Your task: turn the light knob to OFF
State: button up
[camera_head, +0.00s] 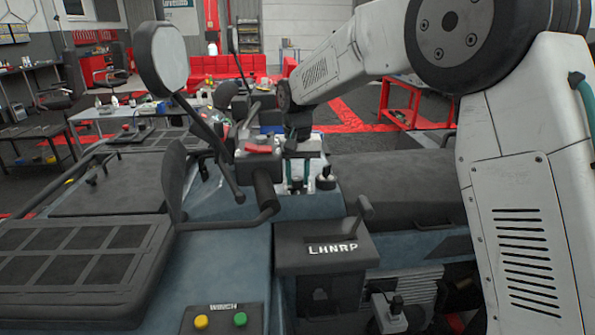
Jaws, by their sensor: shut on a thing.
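My gripper (299,180) points down at the dashboard behind the handlebar, near the middle of the picture. Its two fingers with teal strips are shut on a small dark knob (297,186), which I take for the light knob. The fingers hide most of it, and I cannot read its marks or tell which way it points. A separate black round knob (326,179) stands just to the right of the fingers, apart from them.
The handlebar grip (264,190) and a red switch (258,150) are close left of my gripper. A mirror (162,58) rises at left. The gear lever (365,208) stands on the LHNRP box (322,267) in front. A winch panel (222,319) is at the bottom.

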aim_at(297, 179)
jog(key=o, duration=1)
jog(key=shift+r, duration=0.15)
notch_tip(297, 179, up, 8)
jog(key=shift+a+f, duration=0.1)
jog(key=shift+f, duration=0.05)
jog(key=s+d+r, duration=0.3)
jog(key=s+d, duration=0.4)
jog(key=s, duration=0.3)
jog(key=s+d+r, duration=0.3)
jog(key=s+d, duration=0.4)
jog(key=s, duration=0.3)
jog(key=shift+t, duration=0.7)
jog(key=s+d+f, duration=0.2)
jog(key=s+f, duration=0.1)
jog(key=s, duration=0.4)
jog(key=s+d+f, duration=0.2)
jog(key=s+f, duration=0.1)
jog(key=s, duration=0.4)
jog(key=s+d+f, duration=0.2)
jog(key=s+f, duration=0.1)
jog(key=s, duration=0.4)
jog(key=shift+s+d, duration=0.15)
jog(key=shift+s, duration=0.15)
